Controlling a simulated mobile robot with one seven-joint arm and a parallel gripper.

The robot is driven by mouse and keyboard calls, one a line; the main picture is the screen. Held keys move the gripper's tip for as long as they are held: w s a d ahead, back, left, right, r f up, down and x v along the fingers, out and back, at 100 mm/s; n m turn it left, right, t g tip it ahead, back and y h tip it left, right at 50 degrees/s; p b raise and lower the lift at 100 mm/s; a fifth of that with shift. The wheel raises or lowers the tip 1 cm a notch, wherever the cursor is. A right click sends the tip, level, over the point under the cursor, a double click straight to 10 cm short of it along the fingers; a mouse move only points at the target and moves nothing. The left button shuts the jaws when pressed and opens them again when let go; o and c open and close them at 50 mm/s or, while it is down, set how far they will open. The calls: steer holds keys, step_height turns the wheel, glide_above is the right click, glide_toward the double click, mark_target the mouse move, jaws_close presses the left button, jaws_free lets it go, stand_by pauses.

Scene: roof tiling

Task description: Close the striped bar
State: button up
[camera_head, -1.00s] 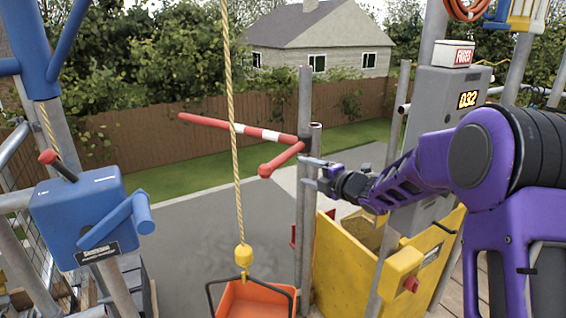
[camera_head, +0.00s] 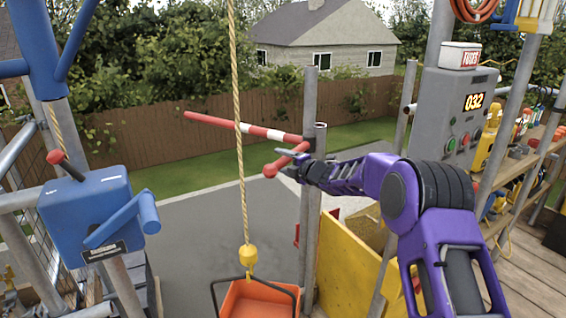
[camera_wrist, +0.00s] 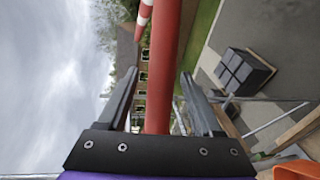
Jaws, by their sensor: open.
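The red-and-white striped bar (camera_head: 250,130) sticks out to the left from a grey scaffold post (camera_head: 312,180), over the grey paving. A red arm with a rounded knob (camera_head: 271,170) angles off its post end. My gripper (camera_head: 293,167) is at this red arm, reaching in from the right. In the wrist view the red arm (camera_wrist: 163,60) runs between the two open fingers of my gripper (camera_wrist: 160,75), with a gap on each side. Part of the striped bar (camera_wrist: 143,18) shows at the top there. The fingers hide part of the joint at the post.
A yellow rope (camera_head: 238,120) hangs in front of the striped bar, with an orange bucket (camera_head: 262,300) below. A blue winch box (camera_head: 92,212) stands left. A yellow panel (camera_head: 345,265) and grey control box (camera_head: 450,115) are right.

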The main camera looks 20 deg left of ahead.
jaws_close()
stand_by(0.3)
stand_by(1.1)
